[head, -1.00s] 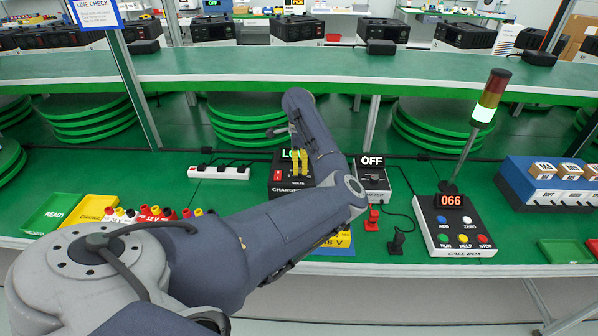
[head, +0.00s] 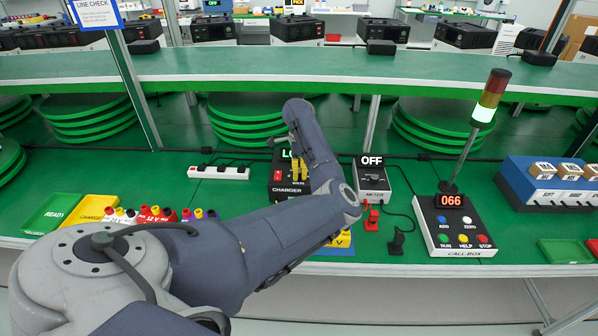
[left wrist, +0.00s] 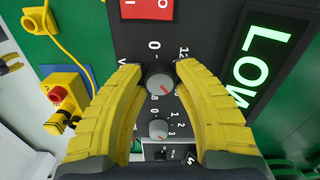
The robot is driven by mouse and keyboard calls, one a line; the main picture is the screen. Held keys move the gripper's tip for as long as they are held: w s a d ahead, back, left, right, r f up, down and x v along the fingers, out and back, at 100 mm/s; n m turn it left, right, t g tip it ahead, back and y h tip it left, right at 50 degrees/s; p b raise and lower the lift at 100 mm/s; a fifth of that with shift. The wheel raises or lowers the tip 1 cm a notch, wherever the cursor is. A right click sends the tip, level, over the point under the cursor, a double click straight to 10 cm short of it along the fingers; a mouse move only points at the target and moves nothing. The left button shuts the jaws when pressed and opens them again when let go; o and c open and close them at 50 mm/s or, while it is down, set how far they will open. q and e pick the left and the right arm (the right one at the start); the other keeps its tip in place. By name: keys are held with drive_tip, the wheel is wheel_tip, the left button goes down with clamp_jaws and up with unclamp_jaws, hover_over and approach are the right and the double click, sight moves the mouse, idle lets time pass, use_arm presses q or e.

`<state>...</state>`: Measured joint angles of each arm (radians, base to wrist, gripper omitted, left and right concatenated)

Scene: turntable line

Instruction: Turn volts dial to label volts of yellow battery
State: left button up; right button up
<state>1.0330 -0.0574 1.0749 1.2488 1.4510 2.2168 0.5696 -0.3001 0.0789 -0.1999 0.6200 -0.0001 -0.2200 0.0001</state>
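The charger (head: 279,190) stands on the green bench, mostly behind my left arm in the head view. In the left wrist view its lit display (left wrist: 262,65) reads LOW. A round grey dial (left wrist: 160,82) with a red pointer sits between a 0 and a 12 mark; I take it as the volts dial. My left gripper (left wrist: 160,72) has its yellow fingers closed in on both sides of this dial. A smaller dial (left wrist: 158,129) sits beside it. The yellow battery (head: 342,240) shows only partly past my arm, a V readable on it. My right gripper is not in view.
The meter box (head: 371,180) reading OFF stands right of the charger, with a red clamp (head: 371,220) and a black clamp (head: 397,243) in front. The call box (head: 453,226) reads 066. A power strip (head: 219,172) lies to the left.

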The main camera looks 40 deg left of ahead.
use_arm(q)
clamp_jaws()
drive_tip(key=m, duration=0.4)
drive_tip(key=shift+m, duration=0.4)
drive_tip(key=m, duration=0.4)
drive_tip(key=shift+m, duration=0.7)
drive_tip(key=o, duration=0.6)
unclamp_jaws()
drive_tip(key=shift+r, duration=0.1)
